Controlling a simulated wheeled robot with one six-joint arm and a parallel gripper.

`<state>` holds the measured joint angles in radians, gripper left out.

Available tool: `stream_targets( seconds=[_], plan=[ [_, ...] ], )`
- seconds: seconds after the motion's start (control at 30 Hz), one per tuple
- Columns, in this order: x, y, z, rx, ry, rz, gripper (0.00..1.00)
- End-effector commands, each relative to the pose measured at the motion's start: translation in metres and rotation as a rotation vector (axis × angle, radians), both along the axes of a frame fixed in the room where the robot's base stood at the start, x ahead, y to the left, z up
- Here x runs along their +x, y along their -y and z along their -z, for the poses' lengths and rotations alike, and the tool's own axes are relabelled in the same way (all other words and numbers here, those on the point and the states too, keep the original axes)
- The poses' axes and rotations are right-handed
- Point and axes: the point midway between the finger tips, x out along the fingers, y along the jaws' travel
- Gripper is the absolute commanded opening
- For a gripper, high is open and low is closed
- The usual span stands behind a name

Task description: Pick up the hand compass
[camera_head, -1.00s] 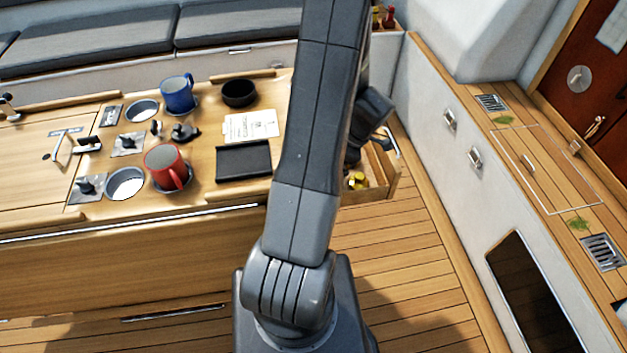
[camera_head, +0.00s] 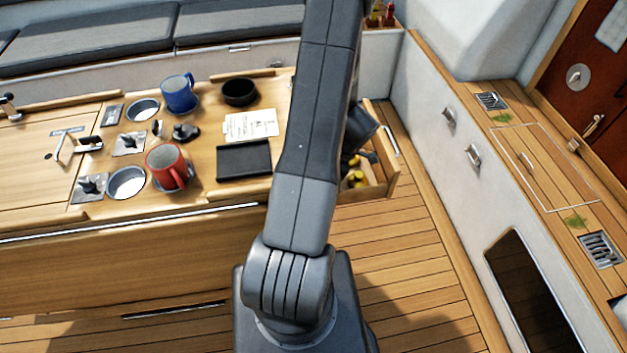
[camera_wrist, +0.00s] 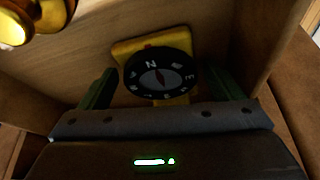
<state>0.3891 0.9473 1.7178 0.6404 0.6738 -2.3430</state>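The hand compass (camera_wrist: 160,75) has a round black dial with white letters, a red mark and a yellow body. In the wrist view it lies on the wooden floor of the open drawer (camera_head: 378,188). My gripper (camera_wrist: 157,82) is open, with one green finger on each side of the compass. A small gap seems to show at the left finger; I cannot tell whether the right finger touches. The compass's lower part is hidden behind the gripper body. In the head view my arm covers much of the drawer, and small yellow parts show inside it.
A shiny brass object (camera_wrist: 35,18) lies in the drawer's upper left in the wrist view. Wooden drawer walls (camera_wrist: 282,45) stand close on the sides. The table holds a red mug (camera_head: 166,165), a blue mug (camera_head: 178,93) and a black tray (camera_head: 244,160).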

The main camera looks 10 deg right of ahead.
Motion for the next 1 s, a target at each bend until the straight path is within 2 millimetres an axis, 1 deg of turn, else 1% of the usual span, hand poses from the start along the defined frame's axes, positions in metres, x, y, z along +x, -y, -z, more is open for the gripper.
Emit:
stream_targets(
  seconds=[0.03,0.1,0.2,0.47,0.67,0.77,1.0],
  plan=[
    [0.000,0.000,0.000,0.000,0.000,0.000,0.76],
    [0.000,0.000,0.000,0.000,0.000,0.000,0.63],
    [0.000,0.000,0.000,0.000,0.000,0.000,0.45],
    [0.001,0.001,-0.001,0.000,0.001,-0.001,0.45],
    [0.008,0.007,-0.009,-0.001,0.005,0.000,0.45],
    [0.016,0.015,-0.017,-0.002,0.005,0.000,0.45],
    [0.049,0.047,-0.040,-0.003,0.006,0.000,0.45]
  ],
)
